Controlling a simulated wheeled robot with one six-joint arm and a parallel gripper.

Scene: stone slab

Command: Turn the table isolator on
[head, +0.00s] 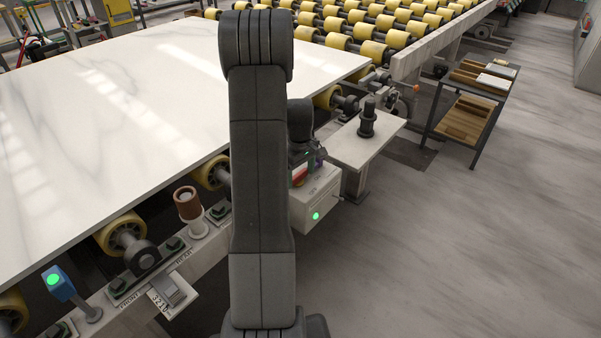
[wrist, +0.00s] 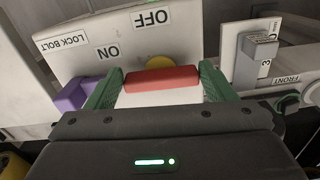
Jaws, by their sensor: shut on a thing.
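The table isolator is a pale box (head: 318,196) under the slab edge, with a lit green lamp on its front. In the wrist view its face (wrist: 85,62) carries ON, OFF and LOCK BOLT labels, upside down. A red handle (wrist: 162,80) lies level across the picture, with a yellow round part (wrist: 160,62) behind it. My gripper (wrist: 161,84) has its green fingers on both ends of the handle and is shut on it. A purple block (wrist: 72,97) sits just left of the left finger. In the head view my arm hides most of the gripper.
A grey lever (wrist: 262,48) on a numbered plate stands right of the isolator. The white stone slab (head: 130,120) lies on yellow rollers at left. A small stand with a black knob (head: 368,120) is behind the isolator, and a shelf cart (head: 470,105) stands farther right. The right floor is clear.

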